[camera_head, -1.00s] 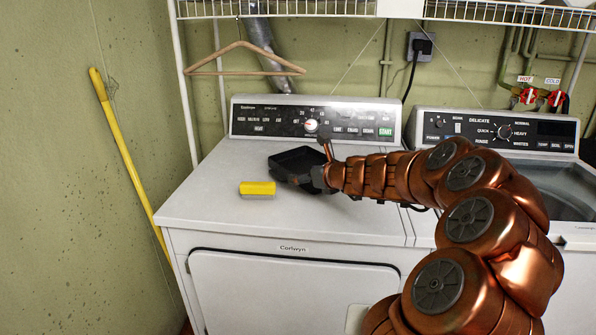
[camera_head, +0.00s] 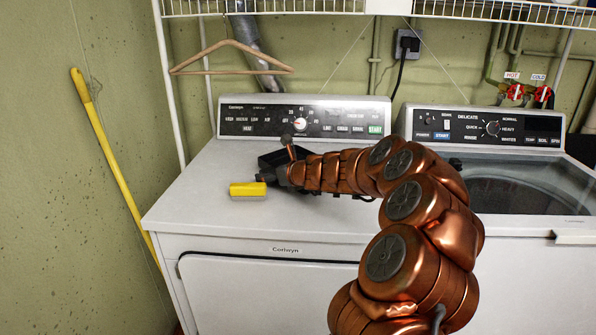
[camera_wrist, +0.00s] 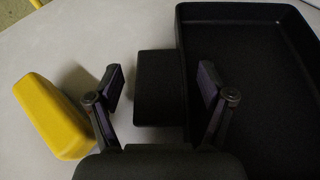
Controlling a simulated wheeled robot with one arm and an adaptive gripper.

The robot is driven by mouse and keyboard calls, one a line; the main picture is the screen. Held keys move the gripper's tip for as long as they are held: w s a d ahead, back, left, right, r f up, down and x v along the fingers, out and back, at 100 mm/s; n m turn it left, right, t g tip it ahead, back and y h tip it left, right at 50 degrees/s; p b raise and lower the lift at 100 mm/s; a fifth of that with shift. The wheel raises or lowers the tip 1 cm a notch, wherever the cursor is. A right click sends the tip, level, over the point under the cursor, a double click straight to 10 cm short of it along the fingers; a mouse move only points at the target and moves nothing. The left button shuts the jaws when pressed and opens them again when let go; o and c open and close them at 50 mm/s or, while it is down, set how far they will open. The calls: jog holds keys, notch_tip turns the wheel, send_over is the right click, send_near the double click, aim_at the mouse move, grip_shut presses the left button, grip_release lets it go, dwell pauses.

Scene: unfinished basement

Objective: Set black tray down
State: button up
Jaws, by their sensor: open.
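The black tray (camera_head: 278,158) rests on the white top of the left-hand machine, partly hidden behind my gripper in the head view. In the wrist view the tray (camera_wrist: 255,75) fills the right side, with a flat black tab (camera_wrist: 161,85) on its left side. My gripper (camera_wrist: 163,90) is open, with one finger on each side of the tab. A gap shows between the left finger and the tab. The right finger overlaps the tray's edge in the picture. In the head view my gripper (camera_head: 272,176) is small and dark.
A yellow block-shaped item (camera_head: 247,189) lies just left of my gripper; it also shows in the wrist view (camera_wrist: 50,115). The control panel (camera_head: 303,117) stands behind the tray. A wire shelf (camera_head: 270,8) with a hanger (camera_head: 232,58) is above. The machine top is clear at front.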

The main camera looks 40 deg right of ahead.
jog(key=shift+r, duration=0.1)
jog(key=c, duration=1.4)
